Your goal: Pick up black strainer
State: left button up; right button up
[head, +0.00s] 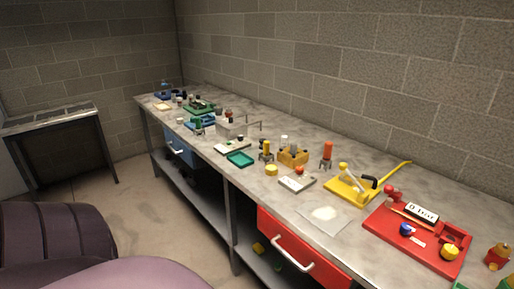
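I cannot pick out a black strainer for certain. Small dark items (178,95) sit at the far left end of the long workbench (325,218), too small to identify. Neither of my grippers is in view.
A red tray (422,249) with small parts lies at the front right. A red drawer (290,245) is below. A side table (52,118) stands at left; the floor between is clear.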

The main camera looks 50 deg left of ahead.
aim_at(261, 140)
jog(key=k+u, duration=0.15)
jog(key=u, duration=1.4)
jog(key=z, duration=1.5)
jog(key=u, duration=1.05)
jog(key=i+j, duration=0.15)
jog(key=j, duration=0.15)
jog(key=i+j, duration=0.1)
jog(key=j, duration=0.2)
